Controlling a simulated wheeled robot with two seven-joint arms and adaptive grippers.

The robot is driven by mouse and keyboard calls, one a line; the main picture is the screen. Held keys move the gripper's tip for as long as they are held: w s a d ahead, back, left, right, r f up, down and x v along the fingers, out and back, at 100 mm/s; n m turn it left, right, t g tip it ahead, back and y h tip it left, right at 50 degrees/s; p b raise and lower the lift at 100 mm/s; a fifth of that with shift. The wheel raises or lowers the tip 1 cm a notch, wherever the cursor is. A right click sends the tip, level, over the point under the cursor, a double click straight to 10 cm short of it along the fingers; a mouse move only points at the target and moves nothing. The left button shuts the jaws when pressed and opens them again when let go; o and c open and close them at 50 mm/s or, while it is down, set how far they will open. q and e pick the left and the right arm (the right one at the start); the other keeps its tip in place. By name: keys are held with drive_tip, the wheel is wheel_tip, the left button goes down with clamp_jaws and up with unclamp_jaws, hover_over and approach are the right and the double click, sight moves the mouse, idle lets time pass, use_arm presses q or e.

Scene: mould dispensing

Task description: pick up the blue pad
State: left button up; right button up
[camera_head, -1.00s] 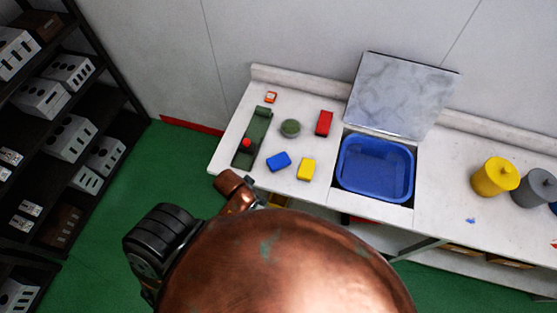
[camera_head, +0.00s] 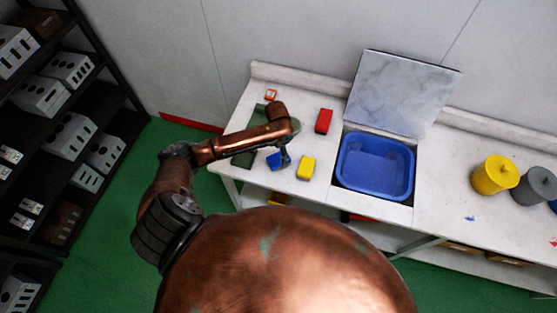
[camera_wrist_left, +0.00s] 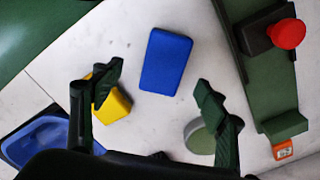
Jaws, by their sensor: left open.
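The blue pad (camera_head: 275,161) lies flat on the white table, partly hidden by my left gripper in the head view. In the left wrist view the blue pad (camera_wrist_left: 166,61) shows whole, just beyond and between the spread fingers. My left gripper (camera_head: 284,160) hangs over the pad from the left arm. In the wrist view my left gripper (camera_wrist_left: 158,85) is open and empty, its fingers apart from the pad. My right gripper is not in view.
A yellow pad (camera_head: 306,167) and a red pad (camera_head: 324,121) lie to the right. A green fixture (camera_wrist_left: 270,85) with a red knob and a round green piece (camera_wrist_left: 200,137) are close by. A blue basin (camera_head: 375,168) is sunk in the table with its lid raised.

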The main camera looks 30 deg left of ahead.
sight(278, 158)
use_arm(q)
drive_tip(key=shift+w+a+r, duration=0.15)
drive_tip(key=shift+w+a, duration=0.15)
drive_tip(key=shift+a, duration=0.15)
drive_tip(key=shift+f, duration=0.25)
drive_tip(key=f, duration=0.2)
drive_tip(key=f+p, duration=0.1)
drive_tip(key=f, duration=0.4)
drive_tip(key=shift+w+d, duration=0.1)
drive_tip(key=shift+d, duration=0.15)
drive_tip(key=c, duration=1.4)
